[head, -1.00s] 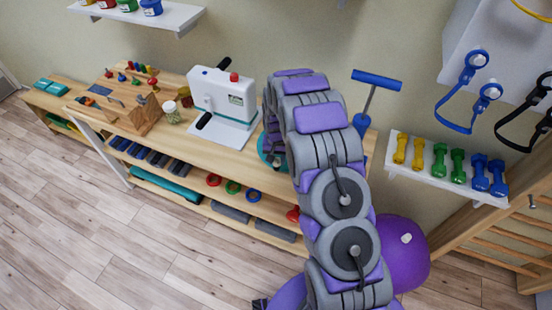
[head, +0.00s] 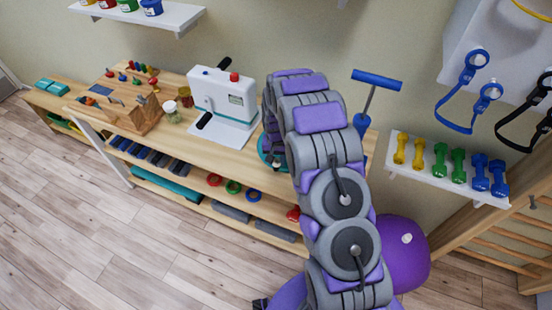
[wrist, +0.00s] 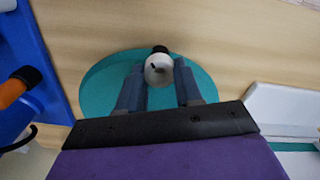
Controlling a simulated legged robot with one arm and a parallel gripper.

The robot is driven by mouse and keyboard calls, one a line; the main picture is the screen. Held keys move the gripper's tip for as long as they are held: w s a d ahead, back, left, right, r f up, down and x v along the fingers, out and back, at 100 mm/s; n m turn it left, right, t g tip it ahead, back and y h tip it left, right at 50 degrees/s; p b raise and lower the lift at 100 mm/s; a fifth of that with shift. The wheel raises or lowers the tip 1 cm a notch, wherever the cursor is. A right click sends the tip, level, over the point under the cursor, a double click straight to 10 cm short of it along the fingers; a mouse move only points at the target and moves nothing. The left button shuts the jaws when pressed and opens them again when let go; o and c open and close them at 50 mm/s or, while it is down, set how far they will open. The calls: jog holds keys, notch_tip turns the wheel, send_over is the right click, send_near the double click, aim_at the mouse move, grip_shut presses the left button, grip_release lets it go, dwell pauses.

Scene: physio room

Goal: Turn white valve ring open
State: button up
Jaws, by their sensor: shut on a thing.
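The white valve ring (wrist: 158,70) shows end-on in the wrist view, with a dark slot or mark on its face and a dark part behind it. It stands over a round teal base (wrist: 100,82) on the wooden bench top. My gripper (wrist: 159,75) has one grey finger on each side of the ring and is shut on it. In the head view the teal base (head: 264,150) shows only as a sliver beside my arm.
A white machine (head: 224,100) with a red knob stands left of my arm on the wooden bench (head: 110,87). A blue T-handled post (head: 376,80) stands to the right. Dumbbells rest on a white wall shelf (head: 445,176). The floor in front is clear.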

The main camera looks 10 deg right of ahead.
aim_at(277, 162)
dwell(0.4)
jog(key=o, duration=1.1)
jog(key=shift+c, duration=0.2)
notch_tip(277, 162, up, 17)
jog(key=p, duration=0.2)
jog(key=shift+r, duration=0.15)
jog(key=shift+w, duration=0.1)
